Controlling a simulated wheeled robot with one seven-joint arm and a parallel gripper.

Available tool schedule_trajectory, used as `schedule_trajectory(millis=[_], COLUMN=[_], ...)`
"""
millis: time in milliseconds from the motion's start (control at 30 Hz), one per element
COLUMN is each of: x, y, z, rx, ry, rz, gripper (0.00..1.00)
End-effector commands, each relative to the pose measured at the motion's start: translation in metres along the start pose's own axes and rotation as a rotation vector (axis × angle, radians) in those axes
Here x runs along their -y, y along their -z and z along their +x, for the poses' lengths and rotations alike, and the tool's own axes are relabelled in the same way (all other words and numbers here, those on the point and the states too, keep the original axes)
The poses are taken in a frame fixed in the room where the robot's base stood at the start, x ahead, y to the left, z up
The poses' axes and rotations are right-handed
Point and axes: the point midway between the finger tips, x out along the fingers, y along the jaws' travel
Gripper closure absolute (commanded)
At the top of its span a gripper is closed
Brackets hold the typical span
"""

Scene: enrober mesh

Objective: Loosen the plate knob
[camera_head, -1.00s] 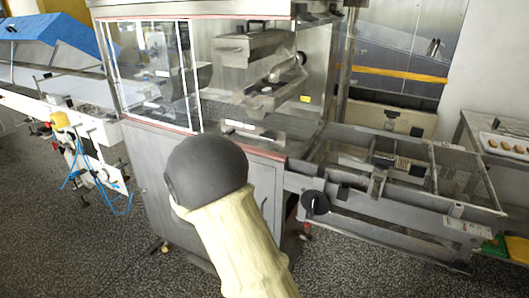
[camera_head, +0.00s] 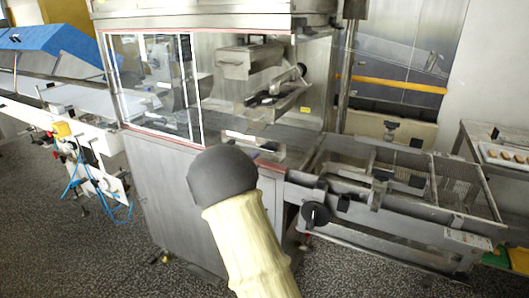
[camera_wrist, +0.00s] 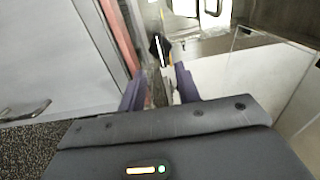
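My gripper (camera_wrist: 160,76) shows in the wrist view with its two dark purple fingers apart and a gap between them. A small black part (camera_wrist: 160,48) with a bright streak lies just beyond the fingertips; it may be a knob, but I cannot tell. I see no contact with it. In the head view a dark round knob (camera_head: 301,70) sits inside the steel enrober (camera_head: 165,180), and a larger black knob (camera_head: 315,214) is on the side of the mesh conveyor frame (camera_head: 400,228). I cannot tell which is the plate knob. My arm hides the gripper there.
Clear window panels (camera_head: 155,85) with white edges stand at the enrober's left. A white conveyor (camera_head: 90,103) with a blue cover (camera_head: 55,45) is at the far left. A tray of brown pieces (camera_head: 503,153) is on the right table. Speckled floor (camera_head: 110,240) is free in front.

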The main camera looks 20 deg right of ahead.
Motion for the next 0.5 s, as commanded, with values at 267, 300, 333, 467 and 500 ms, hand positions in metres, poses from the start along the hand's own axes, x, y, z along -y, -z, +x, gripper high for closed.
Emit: schedule_trajectory(millis=[267,300,333,467,500], x=[0.001,0.001,0.001,0.0,0.0], y=[0.002,0.002,0.001,0.001,0.001], z=[0.051,0.057,0.061,0.073,0.075], rx=[-0.004,-0.003,-0.003,-0.002,-0.001], ry=[0.001,0.001,0.0,-0.001,-0.001], rz=[0.0,0.0,0.001,0.001,0.001], gripper=[0.67,0.67,0.67,0.67,0.67])
